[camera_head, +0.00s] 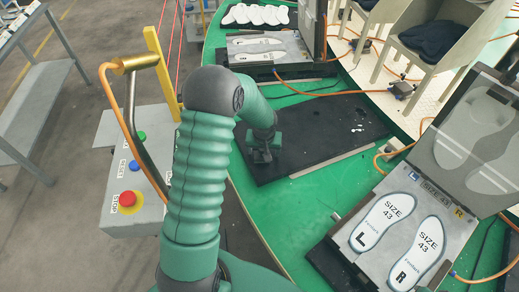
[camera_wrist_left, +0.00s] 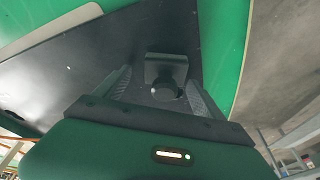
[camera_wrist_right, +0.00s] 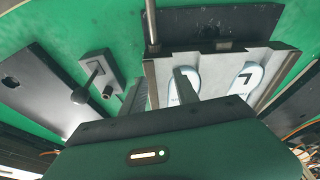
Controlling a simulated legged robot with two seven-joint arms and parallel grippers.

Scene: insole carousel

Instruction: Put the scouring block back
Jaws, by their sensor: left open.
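A small dark grey block with a round knob (camera_wrist_left: 165,72), which I take for the scouring block, is on or just above the black plate (camera_wrist_left: 95,62). It lies between the fingers of my left gripper (camera_wrist_left: 160,84), which are spread with a gap on each side. In the head view my left gripper (camera_head: 262,150) is low over the black plate (camera_head: 330,137), and the block cannot be told apart from it. My right gripper (camera_wrist_right: 160,78) is open and empty above the insole mould (camera_wrist_right: 222,60). It is outside the head view.
A grey block with a lever and dark ball (camera_wrist_right: 98,70) shows beside my right fingers. In the head view an open SIZE 43 mould (camera_head: 405,230) stands at the right, another mould (camera_head: 268,48) at the back. A control box with a red button (camera_head: 128,198) is at left.

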